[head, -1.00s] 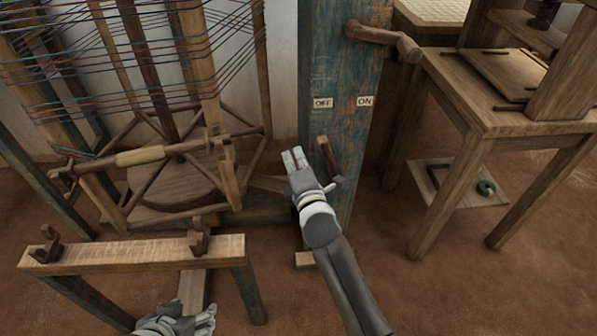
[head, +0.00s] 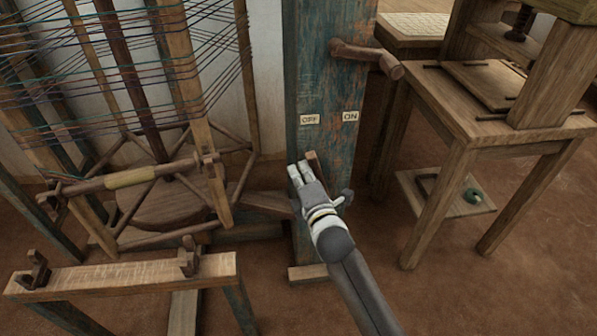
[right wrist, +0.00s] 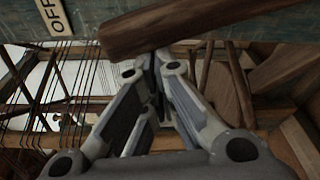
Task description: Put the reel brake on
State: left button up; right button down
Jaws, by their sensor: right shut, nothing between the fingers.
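The brake lever (head: 313,159) is a short brown wooden bar on the blue-green post (head: 328,75). Its upper end stands below the OFF label (head: 310,119), left of the ON label (head: 350,116). My right gripper (head: 299,171) is shut and empty, just left of the lever, and hides its lower part. In the right wrist view the lever (right wrist: 190,25) crosses just beyond the fingertips (right wrist: 156,62), with the OFF label (right wrist: 53,17) at upper left. I cannot tell whether the fingers touch it. My left gripper is out of view.
A wooden crank handle (head: 366,56) sticks out of the post above the labels. The reel with coloured threads (head: 120,75) stands left, behind a low wooden bench (head: 130,272). A wooden table (head: 478,110) stands right. Bare floor lies in front.

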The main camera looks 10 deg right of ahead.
aim_at(314, 165)
jog(key=d+m+p, duration=0.1)
jog(key=d+r+p, duration=0.1)
jog(key=shift+d+r+m, duration=0.2)
jog(key=shift+d+m, duration=0.15)
jog(key=shift+m, duration=0.05)
jog(key=shift+d+r+p, duration=0.15)
jog(key=shift+d+p, duration=0.2)
jog(key=shift+d, duration=0.05)
pick_arm(q)
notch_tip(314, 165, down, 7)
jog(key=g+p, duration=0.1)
jog(key=p, duration=0.1)
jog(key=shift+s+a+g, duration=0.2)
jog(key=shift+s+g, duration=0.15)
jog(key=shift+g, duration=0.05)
pick_arm(e)
jog(key=d+m+t, duration=0.1)
jog(key=d+m, duration=0.3)
jog(key=d, duration=0.2)
jog(key=shift+r+m, duration=0.15)
jog(key=shift+m, duration=0.25)
jog(key=shift+d, duration=0.15)
